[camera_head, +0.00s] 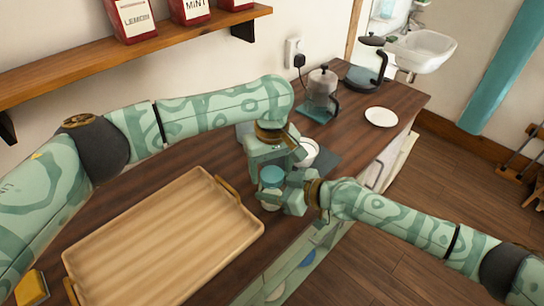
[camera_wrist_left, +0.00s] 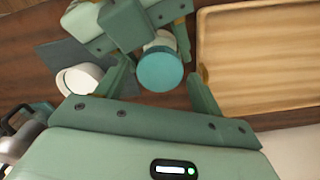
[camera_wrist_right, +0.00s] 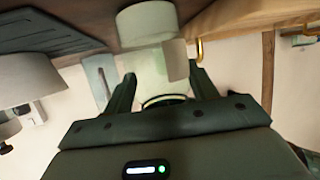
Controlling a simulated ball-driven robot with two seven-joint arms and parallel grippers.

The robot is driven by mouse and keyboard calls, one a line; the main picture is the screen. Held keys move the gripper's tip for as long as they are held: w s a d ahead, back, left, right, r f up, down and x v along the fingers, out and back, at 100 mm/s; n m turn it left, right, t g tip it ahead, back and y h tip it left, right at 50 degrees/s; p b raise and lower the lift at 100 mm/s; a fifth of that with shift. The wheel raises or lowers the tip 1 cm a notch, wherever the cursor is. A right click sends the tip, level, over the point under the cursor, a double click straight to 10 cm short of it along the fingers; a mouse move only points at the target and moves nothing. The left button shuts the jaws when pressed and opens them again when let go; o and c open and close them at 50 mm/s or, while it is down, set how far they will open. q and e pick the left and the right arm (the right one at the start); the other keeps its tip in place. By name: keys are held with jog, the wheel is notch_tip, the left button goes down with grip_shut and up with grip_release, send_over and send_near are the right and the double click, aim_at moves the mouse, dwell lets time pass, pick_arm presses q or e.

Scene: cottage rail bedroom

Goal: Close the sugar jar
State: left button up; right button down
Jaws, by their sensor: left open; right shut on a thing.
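The sugar jar has a pale body (camera_head: 270,202) and a round teal lid (camera_head: 271,175). It stands on the counter just right of the tray. My right gripper (camera_head: 284,197) is shut on the jar body from the right. The jar body also shows beyond its fingers in the right wrist view (camera_wrist_right: 147,22). My left gripper (camera_head: 268,160) is over the jar, pointing down and open. In the left wrist view the lid (camera_wrist_left: 161,71) lies between its spread fingers, with visible gaps on both sides. The lid covers the jar's top; I cannot tell how tightly it sits.
A wooden tray (camera_head: 165,240) fills the counter's left part. A white cup (camera_head: 306,152) on a dark mat (camera_head: 328,160) stands close behind the grippers. A glass press (camera_head: 321,90), dark kettle (camera_head: 365,75) and white plate (camera_head: 381,117) are farther back. A shelf (camera_head: 110,55) hangs above.

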pick_arm(q)
jog(key=shift+f, duration=0.25)
jog(key=c, duration=1)
jog(key=m, duration=0.3)
jog(key=o, duration=1.1)
jog(key=shift+c, duration=0.2)
